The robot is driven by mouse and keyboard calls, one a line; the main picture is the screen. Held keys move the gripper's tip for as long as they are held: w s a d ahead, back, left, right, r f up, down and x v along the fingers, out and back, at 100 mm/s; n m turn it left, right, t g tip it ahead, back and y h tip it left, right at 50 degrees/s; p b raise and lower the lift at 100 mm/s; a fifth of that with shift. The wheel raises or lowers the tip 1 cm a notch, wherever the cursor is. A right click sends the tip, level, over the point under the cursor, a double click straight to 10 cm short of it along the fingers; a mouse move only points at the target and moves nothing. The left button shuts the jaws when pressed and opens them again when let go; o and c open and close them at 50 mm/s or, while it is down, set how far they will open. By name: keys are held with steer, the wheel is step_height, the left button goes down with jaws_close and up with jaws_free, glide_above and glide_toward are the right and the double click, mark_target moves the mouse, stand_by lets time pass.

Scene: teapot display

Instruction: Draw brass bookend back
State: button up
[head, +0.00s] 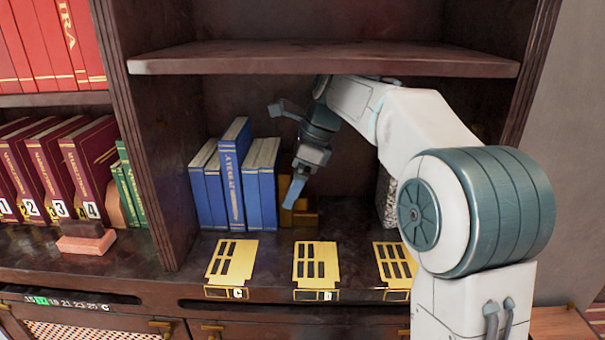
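The brass bookend (304,218) is a stepped, yellow-brown block on the shelf, just right of a row of blue books (233,180). Its upper left part is hidden behind my gripper. My gripper (293,195) points down in front of the bookend, at the right end of the books. Its blue-grey fingers overlap in this view, so I cannot see a gap between them. I cannot tell whether they touch the bookend.
An upper shelf board (320,60) hangs close above my arm. A speckled grey block (387,198) stands partly hidden behind my arm. Yellow slotted plates (232,262) lie along the front edge. Red books and a pinkish block (86,242) are left of the divider.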

mark_target(316, 203)
steer(key=c, duration=1.6)
steer(key=shift+d+p, duration=0.35)
steer(key=shift+d, duration=2.1)
steer(key=shift+c, duration=0.2)
steer(key=o, duration=1.6)
steer(key=shift+s, duration=0.1)
steer(key=shift+o, duration=0.2)
